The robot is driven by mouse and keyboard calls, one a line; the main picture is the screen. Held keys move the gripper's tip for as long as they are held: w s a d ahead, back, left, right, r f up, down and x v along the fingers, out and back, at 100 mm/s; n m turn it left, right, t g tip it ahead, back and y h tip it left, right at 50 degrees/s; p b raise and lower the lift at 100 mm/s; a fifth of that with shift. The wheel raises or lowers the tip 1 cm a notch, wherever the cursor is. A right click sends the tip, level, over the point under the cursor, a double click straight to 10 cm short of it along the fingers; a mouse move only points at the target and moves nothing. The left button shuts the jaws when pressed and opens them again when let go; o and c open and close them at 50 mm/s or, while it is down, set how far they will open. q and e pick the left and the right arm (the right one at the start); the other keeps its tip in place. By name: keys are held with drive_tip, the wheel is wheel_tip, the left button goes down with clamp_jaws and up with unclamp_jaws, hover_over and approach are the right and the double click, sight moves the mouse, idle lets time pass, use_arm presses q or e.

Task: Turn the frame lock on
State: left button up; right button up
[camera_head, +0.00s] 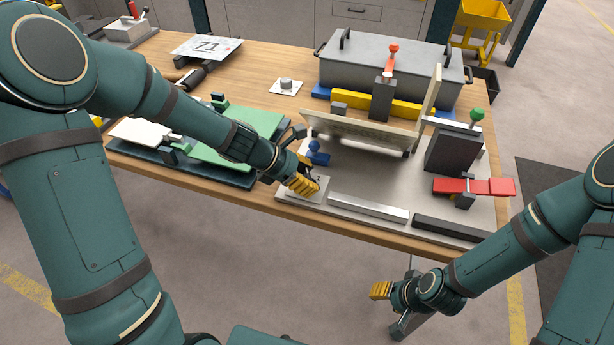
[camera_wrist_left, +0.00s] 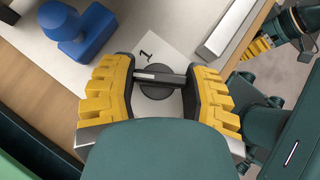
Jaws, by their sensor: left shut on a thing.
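The frame lock appears to be a dark round knob (camera_wrist_left: 157,92) with a grey bar across its top. It sits on a white label plate (camera_wrist_left: 176,56) with a dark mark like a "1" above the knob. My left gripper (camera_head: 312,189) is at the near left corner of the panel bender's base plate (camera_head: 345,181). In the left wrist view its yellow fingers (camera_wrist_left: 160,78) are shut on the knob's bar, one at each end. In the head view the gripper hides the knob. My right gripper (camera_head: 381,290) hangs empty in front of the table; its opening is unclear.
A blue handle (camera_wrist_left: 80,32) stands close beside my left gripper. A silver bar (camera_head: 368,208) and a black bar (camera_head: 452,229) lie along the base's front edge. A red lever (camera_head: 475,187) and a green-knobbed post (camera_head: 476,116) are at right. A green fixture (camera_head: 240,124) lies left.

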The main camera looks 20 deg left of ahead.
use_arm(q)
drive_tip(key=shift+r+m+p, duration=0.1)
drive_tip(key=shift+m+p, duration=0.2)
drive_tip(key=shift+p, duration=0.25)
drive_tip(key=m+g+h+p, duration=0.1)
drive_tip(key=m+g+p, duration=0.3)
drive_tip(key=p, duration=0.3)
drive_tip(key=shift+m, duration=0.6)
drive_tip(key=m+g+p, duration=0.2)
drive_tip(key=shift+w+m, duration=0.1)
drive_tip(key=shift+m, duration=0.2)
drive_tip(key=shift+m+g+y+p, duration=0.45)
drive_tip(key=shift+m+g+y, duration=0.25)
drive_tip(key=shift+m+g, duration=0.95)
drive_tip(key=shift+m, duration=0.25)
drive_tip(key=o, duration=1.2)
drive_tip(key=shift+t, duration=0.25)
